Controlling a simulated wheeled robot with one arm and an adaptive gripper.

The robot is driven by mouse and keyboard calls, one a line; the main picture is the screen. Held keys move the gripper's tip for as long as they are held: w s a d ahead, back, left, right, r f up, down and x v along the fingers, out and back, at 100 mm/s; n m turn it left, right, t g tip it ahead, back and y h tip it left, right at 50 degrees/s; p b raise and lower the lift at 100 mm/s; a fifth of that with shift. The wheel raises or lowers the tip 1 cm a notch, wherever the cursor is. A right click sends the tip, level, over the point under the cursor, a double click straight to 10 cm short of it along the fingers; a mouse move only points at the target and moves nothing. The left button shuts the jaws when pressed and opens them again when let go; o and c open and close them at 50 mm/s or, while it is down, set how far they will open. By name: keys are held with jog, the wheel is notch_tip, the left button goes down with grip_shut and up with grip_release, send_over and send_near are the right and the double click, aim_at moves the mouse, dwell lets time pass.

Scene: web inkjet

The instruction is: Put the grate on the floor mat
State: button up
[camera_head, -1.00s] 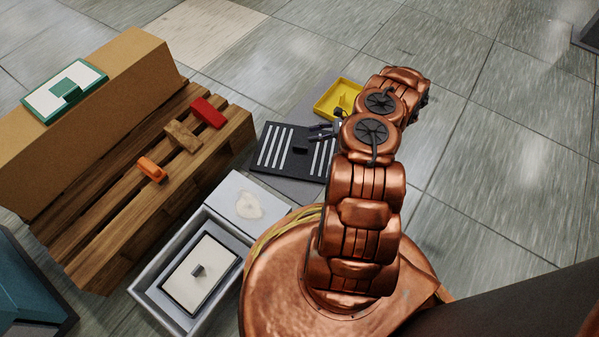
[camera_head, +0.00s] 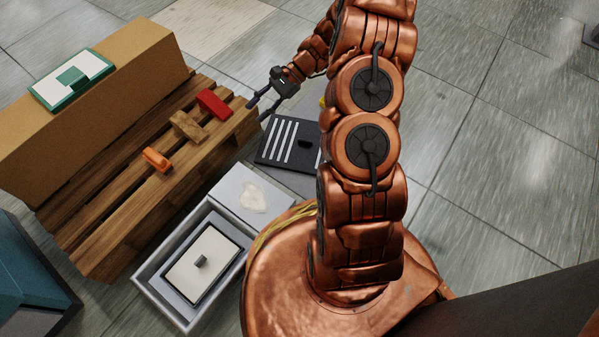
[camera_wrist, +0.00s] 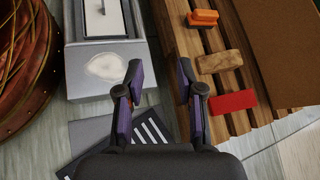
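The grate, a black plate with pale slots and a dark handle (camera_head: 276,139), lies flat on the grey floor mat (camera_head: 297,182). My arm hides its right side in the head view. In the wrist view, part of the grate (camera_wrist: 152,131) shows behind my gripper, with the mat (camera_wrist: 88,129) beside it. My gripper (camera_head: 258,107) is open and empty, above the pallet's far right end, to the upper left of the grate. In the wrist view, the fingers of the gripper (camera_wrist: 160,92) stand wide apart with nothing between them.
A wooden pallet (camera_head: 120,215) carries a red block (camera_head: 213,103), a brown block (camera_head: 186,126) and an orange piece (camera_head: 156,160). A cardboard box (camera_head: 120,105) bears a green-framed panel (camera_head: 58,88). A grey bin (camera_head: 150,290) holds a white panel (camera_head: 190,270).

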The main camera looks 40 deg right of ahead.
jog(key=s+a+r+n+g+h, duration=0.45)
jog(key=s+a+r+n, duration=0.35)
jog(key=s+a+r, duration=0.45)
jog(key=s+d+r+n+h, duration=0.1)
jog(key=s+d+n+h, duration=0.1)
jog(key=s, duration=0.7)
jog(key=s+d+r+n+h, duration=0.2)
jog(key=s+n+h, duration=0.2)
jog(key=s, duration=0.5)
jog(key=shift+s+d+n+t+h, duration=0.2)
jog(key=shift+d+n+t+h, duration=0.1)
jog(key=shift+t+h, duration=0.25)
jog(key=shift+r, duration=0.1)
